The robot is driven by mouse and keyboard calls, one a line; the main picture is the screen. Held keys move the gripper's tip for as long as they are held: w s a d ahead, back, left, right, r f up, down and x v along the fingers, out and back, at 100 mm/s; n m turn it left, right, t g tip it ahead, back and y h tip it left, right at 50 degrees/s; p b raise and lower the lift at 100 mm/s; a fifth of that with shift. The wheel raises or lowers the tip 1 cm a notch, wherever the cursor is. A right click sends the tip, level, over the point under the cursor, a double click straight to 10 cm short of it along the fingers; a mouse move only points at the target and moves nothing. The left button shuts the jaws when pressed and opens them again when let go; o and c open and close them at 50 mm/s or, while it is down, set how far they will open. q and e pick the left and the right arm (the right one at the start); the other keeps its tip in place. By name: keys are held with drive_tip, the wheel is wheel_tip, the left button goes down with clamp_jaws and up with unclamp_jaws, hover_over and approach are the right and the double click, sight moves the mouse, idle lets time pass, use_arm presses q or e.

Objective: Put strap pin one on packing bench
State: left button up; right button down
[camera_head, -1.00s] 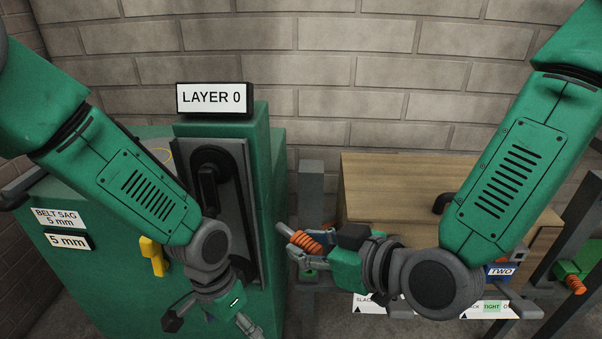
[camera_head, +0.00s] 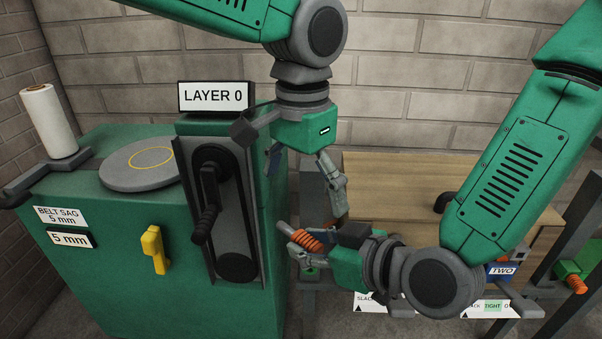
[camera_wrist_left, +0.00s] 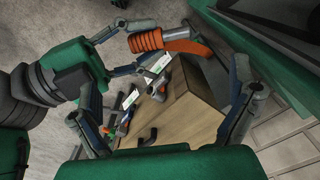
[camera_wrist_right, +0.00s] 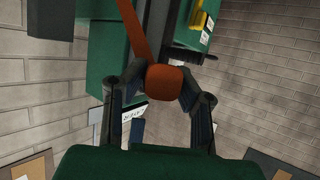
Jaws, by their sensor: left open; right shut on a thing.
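An orange ridged grip with a grey end, apparently strap pin one (camera_head: 310,240), is held in my right gripper (camera_head: 292,241), left of the wooden bench. The left wrist view shows it (camera_wrist_left: 146,41) with an orange strap beside it. The right wrist view shows its rounded orange end (camera_wrist_right: 165,83) between both fingers. No number on it is readable. My left gripper (camera_head: 307,192) is open and empty, just above the held pin, fingers pointing down. A wood-topped bench (camera_head: 385,172), possibly the packing bench, stands behind the right arm; that arm hides part of it.
The green mill (camera_head: 110,250) stands left with a LAYER 0 sign (camera_head: 214,97), a crank (camera_head: 205,215), a yellow handle (camera_head: 154,250), a round plate (camera_head: 140,165) and a white roll (camera_head: 49,120). A blue TWO label (camera_head: 501,271) and another orange grip (camera_head: 577,285) are at right.

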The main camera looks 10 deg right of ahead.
sight(302, 229)
use_arm(q)
wheel_tip(302, 229, down, 10)
drive_tip(key=shift+r, duration=0.15)
idle(0.3)
drive_tip(key=c, duration=1.3)
use_arm(e)
drive_tip(key=c, duration=1.2)
unclamp_jaws()
